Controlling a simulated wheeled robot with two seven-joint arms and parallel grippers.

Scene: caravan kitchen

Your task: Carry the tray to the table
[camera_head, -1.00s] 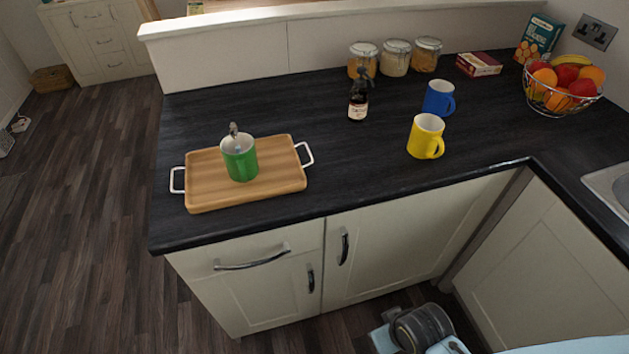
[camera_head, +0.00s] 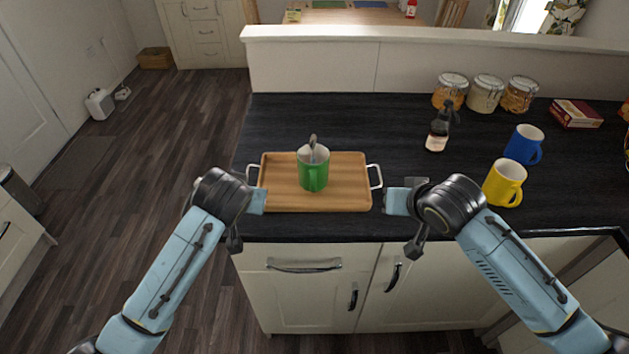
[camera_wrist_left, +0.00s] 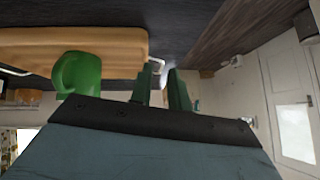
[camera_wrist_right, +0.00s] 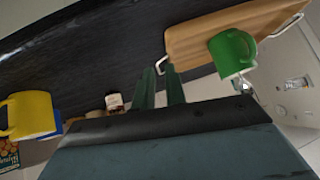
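A wooden tray (camera_head: 345,192) with white metal handles lies on the dark counter near its front left corner. A green mug (camera_head: 313,172) with a spoon in it stands upright on the tray. My left gripper (camera_head: 257,192) is beside the tray's left handle (camera_head: 250,176); in the left wrist view its fingers (camera_wrist_left: 163,75) are apart, with that handle near their tips. My right gripper (camera_head: 388,197) is beside the right handle (camera_head: 377,177); in the right wrist view its fingers (camera_wrist_right: 160,73) are apart, with the handle at their tips. The wooden table (camera_head: 340,17) is behind the partition, partly hidden.
Right of the tray stand a brown bottle (camera_head: 438,134), a yellow mug (camera_head: 503,184) and a blue mug (camera_head: 523,146). Glass jars (camera_head: 486,94) and a red box (camera_head: 576,114) are at the back. A raised white partition (camera_head: 330,63) edges the counter. The floor (camera_head: 150,150) at left is largely clear.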

